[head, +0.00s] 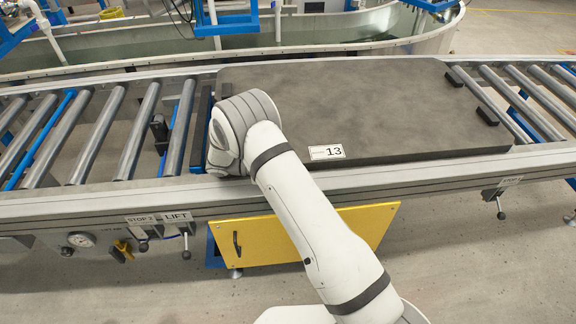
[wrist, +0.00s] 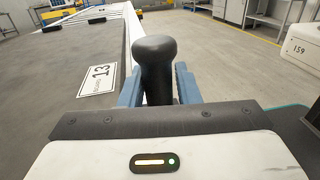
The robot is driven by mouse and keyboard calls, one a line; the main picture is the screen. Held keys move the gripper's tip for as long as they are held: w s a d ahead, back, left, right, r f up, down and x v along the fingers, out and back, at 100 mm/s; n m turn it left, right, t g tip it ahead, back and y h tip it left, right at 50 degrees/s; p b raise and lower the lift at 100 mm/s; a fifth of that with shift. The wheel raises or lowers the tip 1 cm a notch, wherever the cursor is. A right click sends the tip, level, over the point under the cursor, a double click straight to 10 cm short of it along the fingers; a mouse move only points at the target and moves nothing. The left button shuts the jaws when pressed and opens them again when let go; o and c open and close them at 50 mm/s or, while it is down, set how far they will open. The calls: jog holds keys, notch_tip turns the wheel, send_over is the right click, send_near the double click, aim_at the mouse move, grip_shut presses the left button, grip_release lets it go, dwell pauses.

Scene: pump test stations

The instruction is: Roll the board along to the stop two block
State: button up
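The board (head: 370,105) is a wide dark grey slab with a white label reading 13, lying flat on the roller conveyor. In the wrist view it fills the left side (wrist: 60,95). My gripper (wrist: 158,88) is at the board's left end, near the front rail; in the head view my wrist hides it. Its two blue fingers flank an upright black rounded post (wrist: 155,62) and appear closed on it. The post's base is hidden. A small black block (head: 158,128) sits among the rollers left of the board. The front rail has a STOP 2 label (head: 141,219).
Bare rollers (head: 90,135) lie left of the board, with more at the right (head: 535,95). Two small black blocks (head: 487,116) are at the board's right end. Levers, a gauge (head: 80,239) and a yellow panel (head: 300,238) are below the front rail. A water tank is behind.

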jog(key=o, duration=0.4)
jog(key=shift+o, duration=0.2)
jog(key=shift+r, duration=0.1)
jog(key=a, duration=0.2)
jog(key=a+p, duration=0.1)
jog(key=a, duration=0.1)
jog(key=a+p, duration=0.1)
jog(key=a, duration=0.1)
jog(key=shift+w+r, duration=0.3)
jog(key=shift+w, duration=0.1)
jog(key=a+p, duration=0.1)
jog(key=p, duration=0.2)
jog(key=shift+w+a+f, duration=0.1)
jog(key=shift+a+f+p, duration=0.2)
jog(key=shift+a+p, duration=0.05)
jog(key=shift+p, duration=0.15)
